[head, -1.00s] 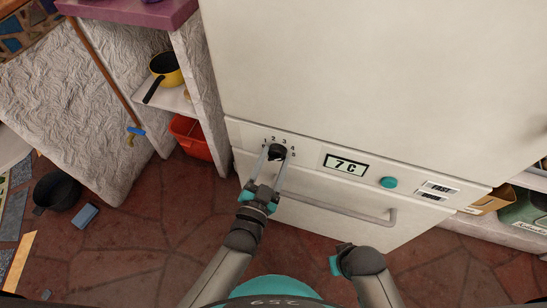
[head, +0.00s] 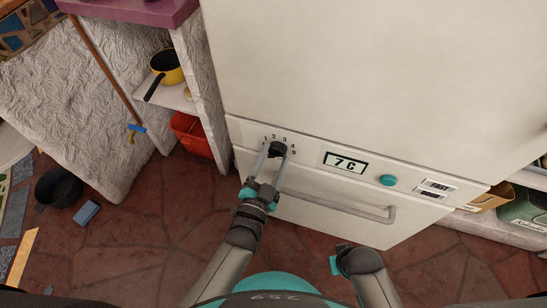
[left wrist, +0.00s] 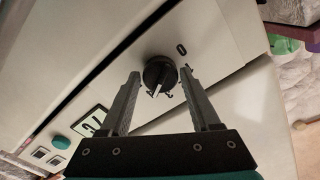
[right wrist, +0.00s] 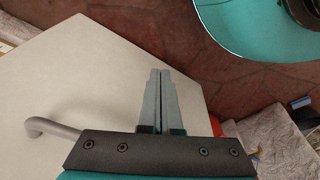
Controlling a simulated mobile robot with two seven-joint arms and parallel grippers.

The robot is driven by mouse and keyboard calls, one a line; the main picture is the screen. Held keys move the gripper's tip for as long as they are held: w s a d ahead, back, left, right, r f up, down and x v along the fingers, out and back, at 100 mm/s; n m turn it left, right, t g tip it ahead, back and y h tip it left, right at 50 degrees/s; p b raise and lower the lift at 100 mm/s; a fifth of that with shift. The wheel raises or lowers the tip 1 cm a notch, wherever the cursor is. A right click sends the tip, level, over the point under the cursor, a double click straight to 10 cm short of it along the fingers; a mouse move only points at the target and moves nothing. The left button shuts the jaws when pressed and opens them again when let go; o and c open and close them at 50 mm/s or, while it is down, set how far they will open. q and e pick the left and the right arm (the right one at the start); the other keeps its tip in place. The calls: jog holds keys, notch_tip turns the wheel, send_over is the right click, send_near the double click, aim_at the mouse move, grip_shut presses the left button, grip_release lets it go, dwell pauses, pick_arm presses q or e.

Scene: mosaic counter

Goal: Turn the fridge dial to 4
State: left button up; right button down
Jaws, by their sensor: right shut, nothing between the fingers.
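The black fridge dial (head: 277,149) is on the white front panel, left of a display (head: 345,163) reading "7 C". My right gripper (right wrist: 158,75) is shut and empty, low in front of the fridge.
A grey bar handle (head: 340,208) runs below the panel. A teal button (head: 388,181) is right of the display. A shelf with a yellow pan (head: 166,67) and a red bin (head: 190,133) stand to the left. A black pot (head: 58,187) is on the floor.

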pick_arm(q)
jog(key=o, duration=0.3)
jog(key=p+v, duration=0.3)
jog(key=v, duration=1.2)
jog(key=shift+s+a+r+p, duration=0.1)
jog(key=shift+p, duration=0.2)
pick_arm(e)
jog(key=s+d+f, duration=0.3)
jog(key=s+f, duration=0.1)
jog(key=f, duration=0.1)
jog(key=shift+d+f, duration=0.3)
jog(key=shift+s, duration=0.1)
